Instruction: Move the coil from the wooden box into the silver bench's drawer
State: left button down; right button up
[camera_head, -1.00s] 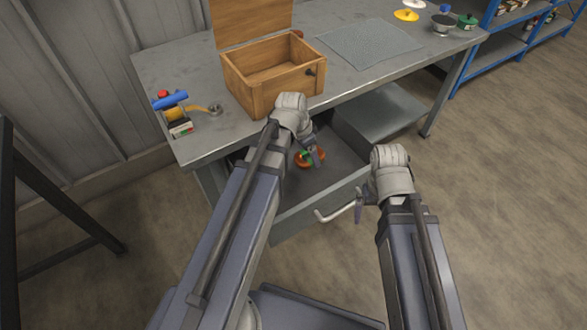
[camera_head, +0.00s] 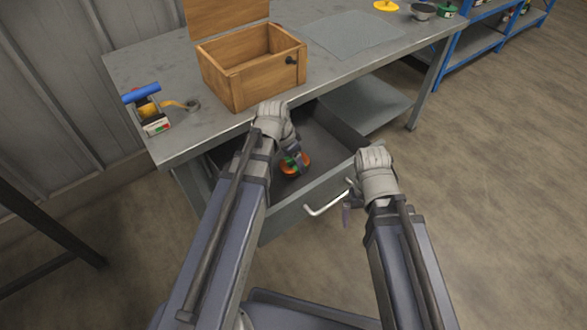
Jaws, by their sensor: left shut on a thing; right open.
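The orange coil (camera_head: 288,170) is inside the open drawer (camera_head: 325,193) of the silver bench (camera_head: 187,148). My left gripper (camera_head: 298,159) reaches down into the drawer and is shut on the coil; its fingers and wrist hide part of it. I cannot tell whether the coil touches the drawer floor. The wooden box (camera_head: 262,88) stands on the bench top with its lid raised, and the part of its inside that shows looks empty. My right gripper (camera_head: 349,200) is open beside the right end of the drawer's white handle (camera_head: 318,211).
A small device with a blue cylinder (camera_head: 143,93) stands at the bench's left end. A grey mat (camera_head: 355,35) lies right of the box. A yellow disc (camera_head: 386,6), a grey bowl (camera_head: 423,11) and a green item (camera_head: 448,10) are at the far end. Blue shelves (camera_head: 480,42) stand behind.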

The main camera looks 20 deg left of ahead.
aim_at(294, 167)
pick_arm(q)
jog(key=shift+f+b, duration=1.35)
jog(key=shift+f, duration=0.35)
jog(key=shift+f, duration=0.15)
grip_release()
jog(key=shift+r, duration=0.2)
jog(key=p+v, duration=1.1)
jog(key=v, duration=0.1)
jog(key=shift+p, duration=0.3)
